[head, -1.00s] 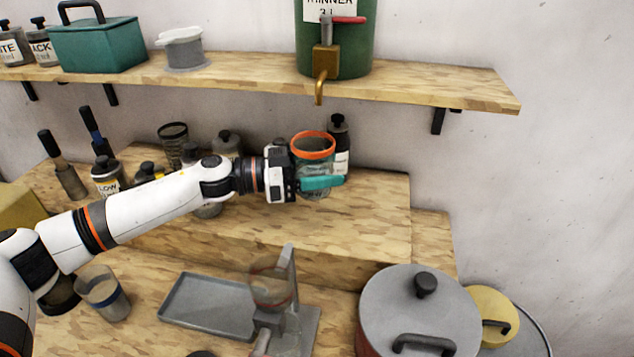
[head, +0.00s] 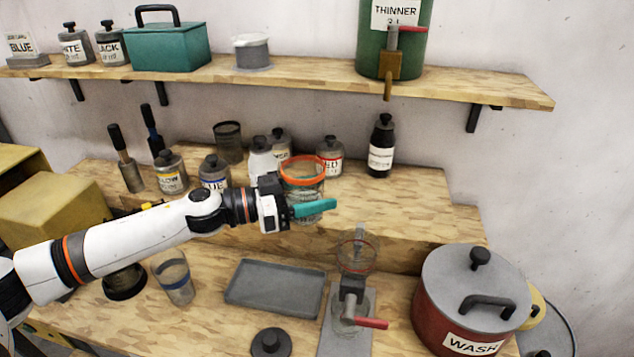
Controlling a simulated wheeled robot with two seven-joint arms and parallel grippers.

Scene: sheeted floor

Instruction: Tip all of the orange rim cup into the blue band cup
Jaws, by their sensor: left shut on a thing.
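The orange rim cup (head: 303,172) is a clear cup with a thick orange rim, upright above the front part of the raised wooden step. My left gripper (head: 311,207) has teal fingers and is shut on this cup, hiding part of its lower wall. What the cup holds is hard to make out. The blue band cup (head: 174,279) is a clear cup with a blue band, standing on the lower bench to the left, below my left forearm. My right gripper is not in view.
A grey tray (head: 273,288) lies right of the blue band cup. A stand with a clear funnel and red lever (head: 355,285) is beside it. A black lid (head: 270,342) lies in front. Several bottles (head: 214,172) stand on the step. A red wash pot (head: 462,300) stands at right.

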